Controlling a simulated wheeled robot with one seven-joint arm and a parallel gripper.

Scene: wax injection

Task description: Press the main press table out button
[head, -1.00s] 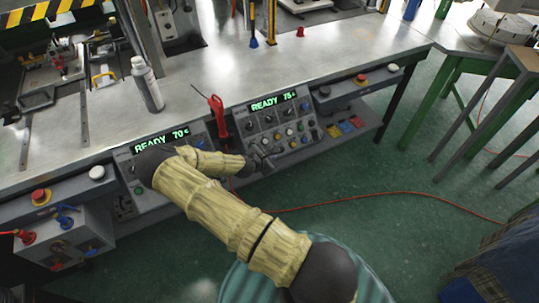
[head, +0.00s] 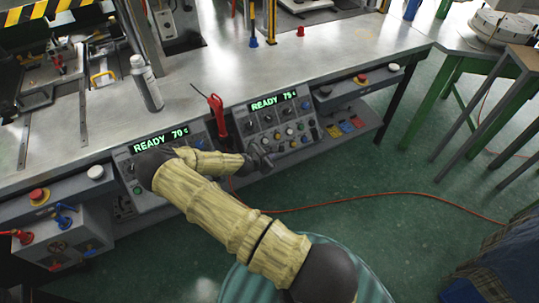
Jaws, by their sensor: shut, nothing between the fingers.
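Two control panels sit under the steel table's front edge. The left panel (head: 122,166) has a green display reading "READY 70" and is partly hidden by my arm. The right panel (head: 285,118) reads "READY 75" and carries several knobs and small coloured buttons. I cannot read the button labels, so I cannot tell which one is the table out button. My gripper (head: 268,162) is shut and empty, at the lower left edge of the right panel. I cannot tell whether it touches the panel.
A red-handled tool (head: 217,117) stands between the panels. A spray can (head: 146,84) stands on the steel table (head: 215,72). Red buttons sit at the far left (head: 38,196) and right (head: 361,78). An orange cable (head: 370,196) crosses the green floor.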

